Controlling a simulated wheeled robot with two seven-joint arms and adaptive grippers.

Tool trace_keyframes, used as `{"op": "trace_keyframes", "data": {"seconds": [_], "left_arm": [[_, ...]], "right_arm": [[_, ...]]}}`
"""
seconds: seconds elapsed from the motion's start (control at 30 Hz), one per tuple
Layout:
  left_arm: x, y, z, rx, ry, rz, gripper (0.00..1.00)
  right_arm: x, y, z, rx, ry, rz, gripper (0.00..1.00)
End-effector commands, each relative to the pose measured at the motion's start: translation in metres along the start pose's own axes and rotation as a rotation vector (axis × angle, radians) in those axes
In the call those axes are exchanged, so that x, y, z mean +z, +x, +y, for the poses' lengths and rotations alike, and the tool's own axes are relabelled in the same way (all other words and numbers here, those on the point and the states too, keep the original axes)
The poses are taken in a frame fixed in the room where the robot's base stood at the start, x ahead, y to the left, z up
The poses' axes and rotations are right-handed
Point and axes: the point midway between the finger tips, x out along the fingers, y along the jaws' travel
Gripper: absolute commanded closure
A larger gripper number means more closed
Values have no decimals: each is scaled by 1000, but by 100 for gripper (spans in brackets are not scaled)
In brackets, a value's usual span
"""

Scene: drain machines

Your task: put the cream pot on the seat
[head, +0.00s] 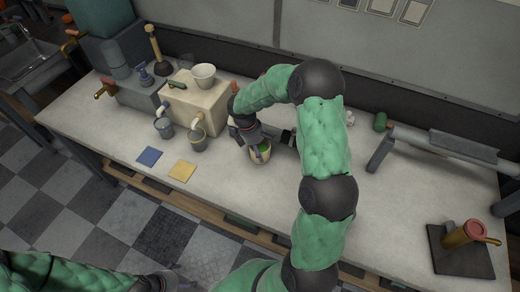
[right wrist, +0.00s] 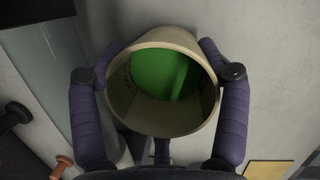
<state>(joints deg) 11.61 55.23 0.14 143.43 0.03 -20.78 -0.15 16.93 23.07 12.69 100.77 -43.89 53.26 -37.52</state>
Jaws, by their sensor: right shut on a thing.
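The cream pot (head: 266,157) is in the middle of the counter, below my right arm in the head view. The right wrist view looks into its open mouth (right wrist: 118,95), with green inside. My right gripper (head: 258,147) is shut on it; its two fingers (right wrist: 160,85) press on opposite sides of the wall. I cannot tell whether the pot's base touches the counter. My left gripper (head: 163,282) shows only in part at the bottom edge, and its jaws cannot be made out. I cannot tell which thing is the seat.
A cream block machine (head: 190,107) with a white bowl (head: 203,73) on top stands left of the pot. Two small buckets (head: 197,138) are under its spouts. Blue (head: 149,156) and yellow (head: 182,171) squares lie in front. A grey trough (head: 440,143) and dark plate (head: 460,262) are right.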

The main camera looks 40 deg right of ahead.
Motion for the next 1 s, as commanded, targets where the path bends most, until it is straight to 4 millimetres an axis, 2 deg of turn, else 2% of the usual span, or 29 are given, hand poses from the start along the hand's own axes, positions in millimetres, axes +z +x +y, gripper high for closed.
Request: {"op": "trace_keyframes", "data": {"seconds": [0.17,0.2,0.23,0.67,0.77,1.0], "left_arm": [[0,1,0,0,0,0,16],[0,1,0,0,0,0,16],[0,1,0,0,0,0,16],[0,-2,1,0,0,0,16],[0,-7,3,0,0,0,16],[1,-28,10,0,0,0,16]], "right_arm": [[0,2,0,0,0,0,68],[-1,3,0,0,0,0,21],[-1,2,0,0,0,0,13],[0,-2,0,1,0,0,13],[1,-14,0,2,-1,1,13],[1,-63,1,4,-1,1,13]]}}
